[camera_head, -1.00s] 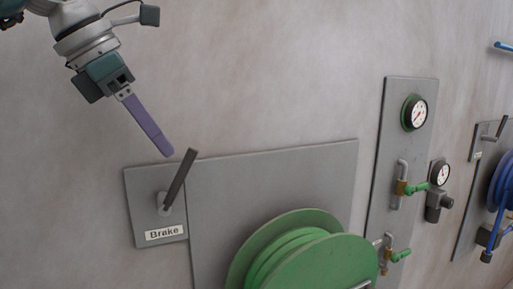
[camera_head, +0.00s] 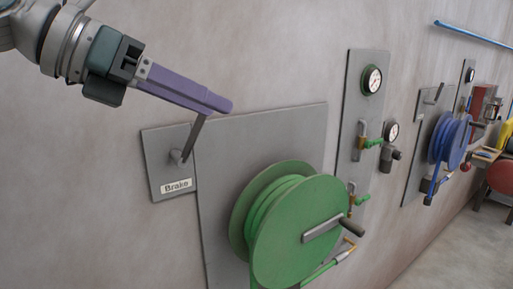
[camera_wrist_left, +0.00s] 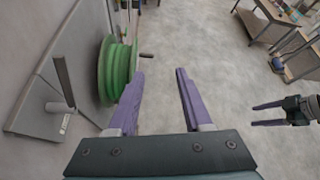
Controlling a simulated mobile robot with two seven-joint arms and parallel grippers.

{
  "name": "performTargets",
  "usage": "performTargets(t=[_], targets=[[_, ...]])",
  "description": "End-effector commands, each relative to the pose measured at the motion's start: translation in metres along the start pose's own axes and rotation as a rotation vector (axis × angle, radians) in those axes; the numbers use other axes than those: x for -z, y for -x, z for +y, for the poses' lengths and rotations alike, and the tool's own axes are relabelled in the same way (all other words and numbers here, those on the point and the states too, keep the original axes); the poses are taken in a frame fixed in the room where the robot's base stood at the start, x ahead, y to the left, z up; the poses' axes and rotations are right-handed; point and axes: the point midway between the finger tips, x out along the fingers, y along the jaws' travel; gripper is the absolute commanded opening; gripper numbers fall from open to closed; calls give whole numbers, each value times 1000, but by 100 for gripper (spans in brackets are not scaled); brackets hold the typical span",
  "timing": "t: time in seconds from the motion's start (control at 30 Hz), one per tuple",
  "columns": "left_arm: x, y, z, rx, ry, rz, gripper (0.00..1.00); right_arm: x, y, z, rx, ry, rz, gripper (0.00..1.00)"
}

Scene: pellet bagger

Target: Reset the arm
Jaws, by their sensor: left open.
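My left gripper (camera_head: 222,104) is open and empty, its purple fingers pointing right and slightly down, in front of the wall. In the left wrist view its two fingers (camera_wrist_left: 160,73) stand well apart with only floor between them. The grey brake lever (camera_head: 193,139) sits below the fingers in the head view, its top hidden behind them. In the left wrist view the lever (camera_wrist_left: 63,82) is left of the fingers and apart from them. My right gripper (camera_wrist_left: 254,115) shows at the right edge of the wrist view, its purple fingers apart with nothing between.
A green hose reel (camera_head: 300,232) with a crank is on the wall panel right of the brake plate (camera_head: 160,160). A gauge panel (camera_head: 353,100) and a blue reel (camera_head: 452,142) are further right. Tables (camera_wrist_left: 262,22) stand away across open floor (camera_wrist_left: 225,85).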

Motion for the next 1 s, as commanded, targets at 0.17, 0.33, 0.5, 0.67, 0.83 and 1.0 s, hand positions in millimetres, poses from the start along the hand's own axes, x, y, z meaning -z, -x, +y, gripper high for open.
performTargets(t=[0.17,0.33,0.5,0.67,0.83,1.0], targets=[[-40,-15,-61,211,317,-392,50,1,1,1,-2,2,1,62],[-63,25,-52,326,952,-879,50,1,2,2,-4,4,1,62],[20,64,13,189,1733,-1242,50,1,2,2,-4,5,1,62],[153,77,23,-136,2367,-1391,50,1,3,2,-4,5,0,62],[272,88,-30,555,-2712,1307,50,1,3,1,-3,4,0,62],[333,101,-89,762,-2488,1024,50,1,3,0,0,1,0,62]])
